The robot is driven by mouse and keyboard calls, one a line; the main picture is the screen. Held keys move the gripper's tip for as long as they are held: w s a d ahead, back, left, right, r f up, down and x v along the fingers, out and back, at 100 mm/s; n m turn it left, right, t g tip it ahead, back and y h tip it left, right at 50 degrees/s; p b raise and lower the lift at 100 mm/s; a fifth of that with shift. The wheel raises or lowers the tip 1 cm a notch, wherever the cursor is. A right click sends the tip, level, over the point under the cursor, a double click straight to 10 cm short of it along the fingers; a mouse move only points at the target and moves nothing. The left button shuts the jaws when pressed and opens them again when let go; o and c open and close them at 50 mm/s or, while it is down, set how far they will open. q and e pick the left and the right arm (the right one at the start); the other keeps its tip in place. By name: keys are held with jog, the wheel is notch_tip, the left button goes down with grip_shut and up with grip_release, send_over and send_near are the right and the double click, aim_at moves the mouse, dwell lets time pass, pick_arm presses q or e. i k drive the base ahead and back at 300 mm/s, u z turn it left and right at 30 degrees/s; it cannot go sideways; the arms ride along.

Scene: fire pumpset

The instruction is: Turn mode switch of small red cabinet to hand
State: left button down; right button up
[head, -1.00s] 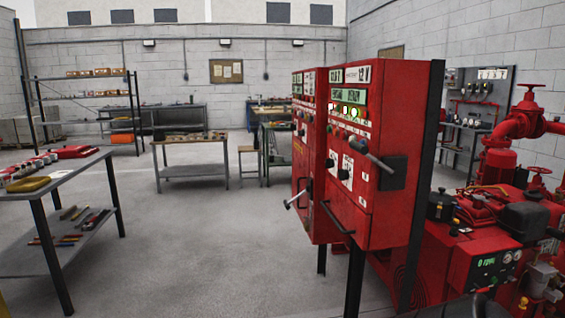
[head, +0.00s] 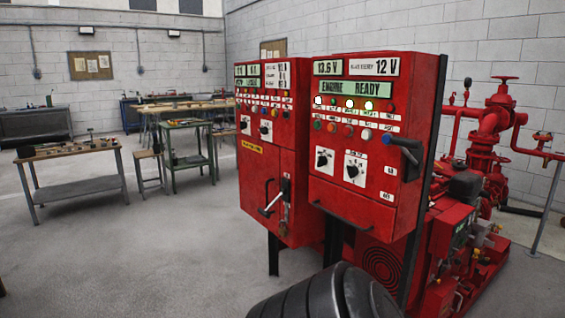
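Two red cabinets stand side by side on dark legs in the head view. The nearer cabinet (head: 372,125) has an "ENGINE READY" display, lit lamps, and two black rotary knobs on white plates, a left knob (head: 322,161) and a right knob (head: 352,170). The farther cabinet (head: 262,160) also has two small rotary knobs, a left one (head: 244,125) and a right one (head: 265,130). I cannot tell which cabinet is the small one; knob labels are too small to read. Neither gripper is in view.
A black ribbed part, likely mine, fills the bottom centre. A black lever (head: 405,155) sticks out on the near cabinet's right; another handle (head: 272,200) is on the farther one. Red pump piping (head: 492,125) stands at right. The floor (head: 140,255) at left is clear.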

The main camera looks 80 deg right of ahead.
aim_at(323, 160)
jog(key=z, duration=2)
